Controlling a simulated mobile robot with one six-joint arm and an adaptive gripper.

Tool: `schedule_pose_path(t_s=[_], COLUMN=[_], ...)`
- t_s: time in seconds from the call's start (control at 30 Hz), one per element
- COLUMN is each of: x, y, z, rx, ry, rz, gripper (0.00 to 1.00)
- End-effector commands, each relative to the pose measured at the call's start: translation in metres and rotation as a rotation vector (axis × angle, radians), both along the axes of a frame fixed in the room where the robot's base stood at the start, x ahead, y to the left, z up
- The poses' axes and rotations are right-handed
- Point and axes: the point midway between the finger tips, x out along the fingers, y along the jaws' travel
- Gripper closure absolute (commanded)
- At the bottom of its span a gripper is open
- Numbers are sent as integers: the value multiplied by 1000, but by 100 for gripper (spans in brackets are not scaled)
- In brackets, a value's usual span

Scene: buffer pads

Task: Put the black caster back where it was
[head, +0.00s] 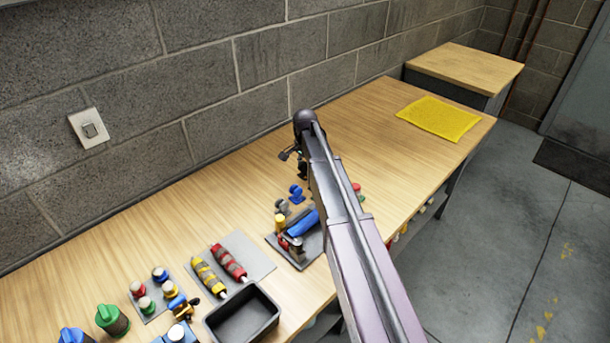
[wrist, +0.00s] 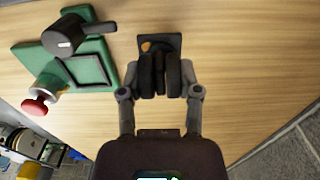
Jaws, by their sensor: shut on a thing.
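The black caster (wrist: 172,42) shows in the wrist view, with a dark flat plate at its far end and a small orange-brown spot on it. My gripper (wrist: 160,76) is shut on it, with a dark finger on each side. Wooden tabletop shows around the caster; I cannot tell whether it touches the wood. In the head view my gripper (head: 290,154) is mostly hidden behind my arm, over the middle of the bench, and the caster cannot be made out there.
A green board (wrist: 97,68) with a black handle and a red knob (wrist: 35,106) lies left of the gripper. A yellow mat (head: 440,117) lies at the bench's far end. A black tray (head: 243,315), grey pads and several small objects stand nearer. The wood before the yellow mat is clear.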

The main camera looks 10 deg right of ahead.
Motion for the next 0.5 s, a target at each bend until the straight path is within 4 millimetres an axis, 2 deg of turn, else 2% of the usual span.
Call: schedule_pose_path(t_s=[0.3,0.5], x=[0,0], y=[0,0], z=[-28,-34], rx=[0,0], ry=[0,0], rz=[0,1], gripper=[100,100])
